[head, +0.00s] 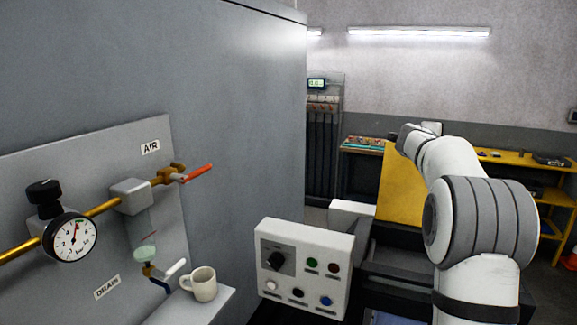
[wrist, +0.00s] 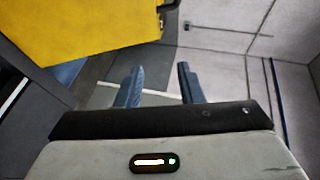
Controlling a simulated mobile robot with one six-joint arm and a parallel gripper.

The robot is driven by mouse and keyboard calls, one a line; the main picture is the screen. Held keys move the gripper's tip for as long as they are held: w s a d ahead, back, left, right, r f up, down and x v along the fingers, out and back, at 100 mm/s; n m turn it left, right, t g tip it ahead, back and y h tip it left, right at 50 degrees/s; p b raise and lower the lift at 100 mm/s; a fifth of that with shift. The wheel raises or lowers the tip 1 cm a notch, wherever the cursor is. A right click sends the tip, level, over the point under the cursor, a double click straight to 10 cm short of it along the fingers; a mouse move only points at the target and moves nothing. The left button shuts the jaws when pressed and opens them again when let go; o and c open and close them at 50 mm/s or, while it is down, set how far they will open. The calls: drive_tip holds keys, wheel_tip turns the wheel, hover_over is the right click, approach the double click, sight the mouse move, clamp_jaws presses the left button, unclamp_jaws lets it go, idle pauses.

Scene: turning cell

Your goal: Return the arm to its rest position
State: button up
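My arm (head: 480,220) rises at the right of the head view and bends away toward the back of the cell. Its far end, near a yellow panel, is mostly hidden behind my own links, so the fingers do not show there. In the wrist view my gripper (wrist: 159,88) shows two dark blue-grey fingers standing apart. Nothing is between them, only floor beyond. My gripper is open and empty.
A control box (head: 303,265) with a knob and several buttons stands left of my arm. A yellow panel (head: 400,190) is behind it and also shows in the wrist view (wrist: 85,30). A mug (head: 203,284), gauge (head: 70,238) and red-handled valve (head: 192,173) are at left.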

drive_tip(key=s+a+r+n+t+y+b, duration=0.1)
drive_tip(key=s+a+n+t+y, duration=0.15)
drive_tip(key=a+n, duration=0.35)
drive_tip(key=s+a+r+n+t+y+b, duration=0.15)
drive_tip(key=a+n+y, duration=0.25)
drive_tip(key=a, duration=0.4)
drive_tip(key=s+a+f+n+g+y+b, duration=0.1)
drive_tip(key=s+a+f+n+y, duration=0.25)
drive_tip(key=s+a, duration=0.25)
drive_tip(key=s+a+f+n+g+y, duration=0.1)
drive_tip(key=s+a+f+n+y, duration=0.1)
drive_tip(key=s+a+f+n, duration=0.35)
drive_tip(key=s+f+n+g, duration=0.2)
drive_tip(key=s+f+g, duration=0.1)
drive_tip(key=s+f, duration=0.4)
drive_tip(key=s+a+f+n+g+b, duration=0.1)
drive_tip(key=s+f+n+g, duration=0.1)
drive_tip(key=s+f, duration=0.5)
drive_tip(key=s+f+n+g+h+b, duration=0.1)
drive_tip(key=s+f+g, duration=0.3)
drive_tip(key=s, duration=1.3)
wheel_tip(320, 180, down, 3)
drive_tip(key=shift+a+f+n, duration=0.1)
drive_tip(key=shift+a+n, duration=0.25)
drive_tip(key=shift+n, duration=0.55)
